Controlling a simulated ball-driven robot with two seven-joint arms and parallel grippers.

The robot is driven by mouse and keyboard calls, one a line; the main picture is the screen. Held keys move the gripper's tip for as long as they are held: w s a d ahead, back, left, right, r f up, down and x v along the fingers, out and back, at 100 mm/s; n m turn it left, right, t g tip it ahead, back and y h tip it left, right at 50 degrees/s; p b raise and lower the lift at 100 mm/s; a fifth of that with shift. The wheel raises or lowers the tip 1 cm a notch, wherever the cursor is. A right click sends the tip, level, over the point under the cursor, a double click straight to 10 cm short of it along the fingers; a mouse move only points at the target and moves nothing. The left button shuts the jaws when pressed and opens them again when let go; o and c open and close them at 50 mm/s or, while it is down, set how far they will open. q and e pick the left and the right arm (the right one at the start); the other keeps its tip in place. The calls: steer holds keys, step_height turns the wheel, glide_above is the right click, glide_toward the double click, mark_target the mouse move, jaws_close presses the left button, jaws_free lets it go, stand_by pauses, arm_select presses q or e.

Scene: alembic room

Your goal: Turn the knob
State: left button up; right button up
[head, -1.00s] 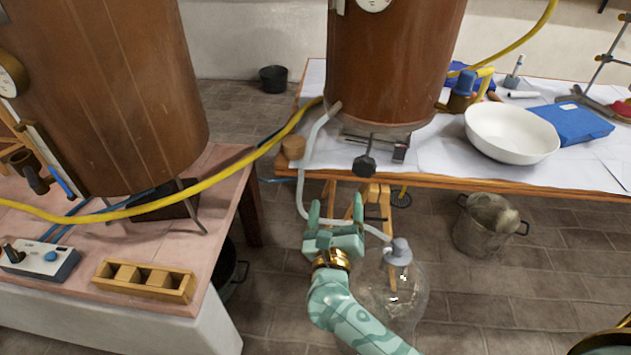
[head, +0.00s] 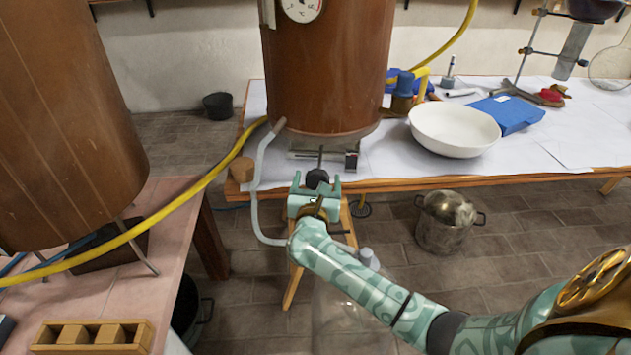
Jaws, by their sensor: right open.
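A dark knob (head: 317,178) sits on a thin stem below the front of the copper vessel (head: 325,85) on the white-covered table. My right gripper (head: 316,181) is open, with its two fingers raised on either side of the knob. I cannot tell whether the fingers touch it. The lower part of the knob is hidden by the gripper. My left gripper is not in view.
A pale hose (head: 259,190) curves down left of my gripper, near a cork (head: 242,169). A glass flask (head: 345,315) stands below my right arm. A white bowl (head: 455,129) and a blue box (head: 508,114) are on the table. A metal pot (head: 445,222) is on the floor.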

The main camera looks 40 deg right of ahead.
steer(key=shift+w+d, duration=0.4)
steer(key=shift+r, duration=0.1)
steer(key=c, duration=1)
